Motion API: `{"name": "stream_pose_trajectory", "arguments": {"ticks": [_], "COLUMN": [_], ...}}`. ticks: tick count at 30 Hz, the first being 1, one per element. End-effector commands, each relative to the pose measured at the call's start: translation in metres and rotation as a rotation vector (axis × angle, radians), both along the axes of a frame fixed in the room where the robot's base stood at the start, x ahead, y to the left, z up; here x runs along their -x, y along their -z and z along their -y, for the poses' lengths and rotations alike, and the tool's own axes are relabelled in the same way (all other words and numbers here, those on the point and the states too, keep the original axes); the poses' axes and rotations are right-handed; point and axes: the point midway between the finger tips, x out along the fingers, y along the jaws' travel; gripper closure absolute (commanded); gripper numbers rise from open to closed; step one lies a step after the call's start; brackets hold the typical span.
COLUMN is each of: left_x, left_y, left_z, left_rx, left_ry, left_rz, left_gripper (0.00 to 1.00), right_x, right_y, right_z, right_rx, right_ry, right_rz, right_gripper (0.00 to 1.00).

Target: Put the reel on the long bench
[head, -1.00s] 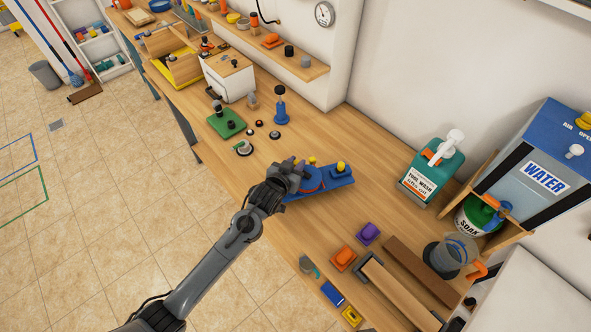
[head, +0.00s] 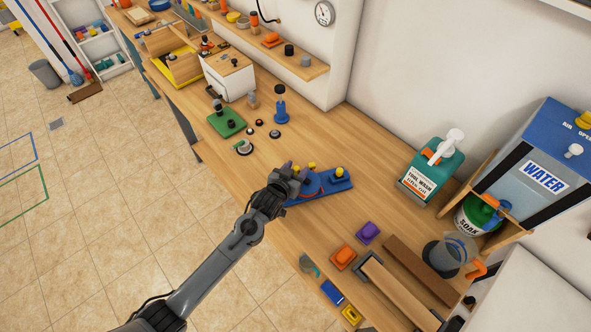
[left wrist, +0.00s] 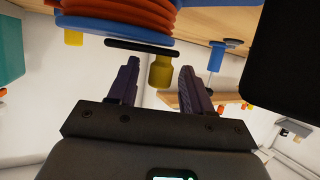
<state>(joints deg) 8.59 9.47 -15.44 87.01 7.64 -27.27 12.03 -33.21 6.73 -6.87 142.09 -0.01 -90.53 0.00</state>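The reel (head: 313,183), with orange-red windings, blue parts and yellow knobs, is at the near edge of the long bench (head: 330,135). A blue piece with a yellow knob extends to its right. My left gripper (head: 291,172) is at the reel's left side and partly hides it. In the left wrist view the reel's orange windings (left wrist: 125,14) and blue flange fill the top. My left fingers (left wrist: 160,70) stand apart, with a yellow knob (left wrist: 160,73) between or just beyond them and visible gaps on both sides. My right gripper is not in view.
A green board (head: 226,122) and a blue stand (head: 280,105) are farther along the bench. Orange (head: 343,257) and purple (head: 368,232) blocks and wooden bars lie nearer. A teal wash bottle (head: 432,170) stands by the wall. Bare bench lies behind the reel.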

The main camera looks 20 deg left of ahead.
Motion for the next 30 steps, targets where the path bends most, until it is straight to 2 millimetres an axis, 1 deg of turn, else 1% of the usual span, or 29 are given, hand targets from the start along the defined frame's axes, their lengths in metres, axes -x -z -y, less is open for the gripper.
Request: {"name": "stream_pose_trajectory", "arguments": {"ticks": [7, 11, 14, 24, 30], "left_x": [0.000, 0.008, 0.020, 0.075, 0.099], "left_y": [-0.003, -0.006, -0.010, -0.033, -0.043], "left_z": [0.000, 0.000, -0.001, -0.003, -0.003], "left_rx": [0.000, 0.000, 0.001, 0.000, -0.001], "left_ry": [0.000, 0.000, 0.000, 0.000, 0.000], "left_rz": [0.001, 0.001, 0.001, 0.000, 0.001], "left_gripper": [0.50, 0.50, 0.50, 0.50, 0.50], "right_x": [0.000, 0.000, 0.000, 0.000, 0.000], "right_y": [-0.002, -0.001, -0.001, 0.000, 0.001], "right_z": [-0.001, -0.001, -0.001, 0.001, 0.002], "right_rx": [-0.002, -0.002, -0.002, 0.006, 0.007], "right_ry": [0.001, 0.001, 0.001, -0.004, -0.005], "right_rz": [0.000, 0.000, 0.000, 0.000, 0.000], "right_gripper": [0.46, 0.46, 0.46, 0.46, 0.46]}}
